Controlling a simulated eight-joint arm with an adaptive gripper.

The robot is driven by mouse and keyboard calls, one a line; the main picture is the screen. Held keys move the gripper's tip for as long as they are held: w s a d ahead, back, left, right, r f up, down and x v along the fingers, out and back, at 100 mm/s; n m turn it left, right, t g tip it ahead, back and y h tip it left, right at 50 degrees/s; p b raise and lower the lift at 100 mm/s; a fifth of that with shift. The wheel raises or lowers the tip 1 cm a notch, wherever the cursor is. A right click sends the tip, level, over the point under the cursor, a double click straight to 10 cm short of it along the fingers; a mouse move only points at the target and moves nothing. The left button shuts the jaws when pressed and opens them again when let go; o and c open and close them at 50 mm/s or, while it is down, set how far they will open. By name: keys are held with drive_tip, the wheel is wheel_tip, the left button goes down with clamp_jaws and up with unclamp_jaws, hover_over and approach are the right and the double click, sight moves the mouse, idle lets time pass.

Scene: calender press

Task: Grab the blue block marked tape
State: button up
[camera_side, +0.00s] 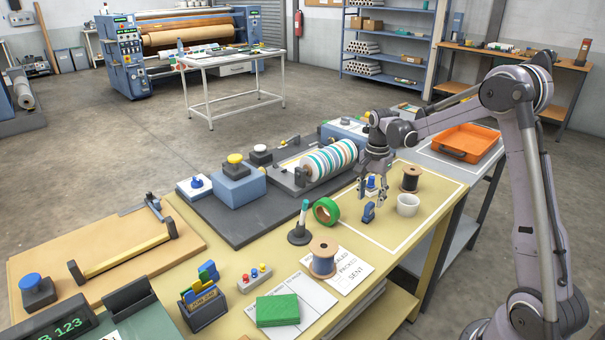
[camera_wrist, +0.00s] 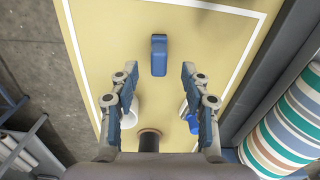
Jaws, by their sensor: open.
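A small blue block (camera_side: 369,212) stands on the yellow tabletop inside the white outline. No tape marking is readable on it. In the wrist view the blue block (camera_wrist: 159,55) lies ahead of my fingertips, roughly centred between their lines. My gripper (camera_side: 372,193) points down just above the block in the side view, apart from it. In the wrist view my gripper (camera_wrist: 159,72) is open, with nothing held between its two fingers.
A white cup (camera_side: 408,204) and a dark spool (camera_side: 411,178) stand right of the block. A green tape roll (camera_side: 326,211) stands left. Another blue object (camera_wrist: 193,122) shows by my right finger. A striped roller (camera_side: 328,160) lies behind.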

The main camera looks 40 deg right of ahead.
sight(370, 204)
wheel_tip(370, 204, down, 5)
drive_tip(key=shift+s+r, duration=0.1)
drive_tip(key=shift+c, duration=0.3)
clamp_jaws()
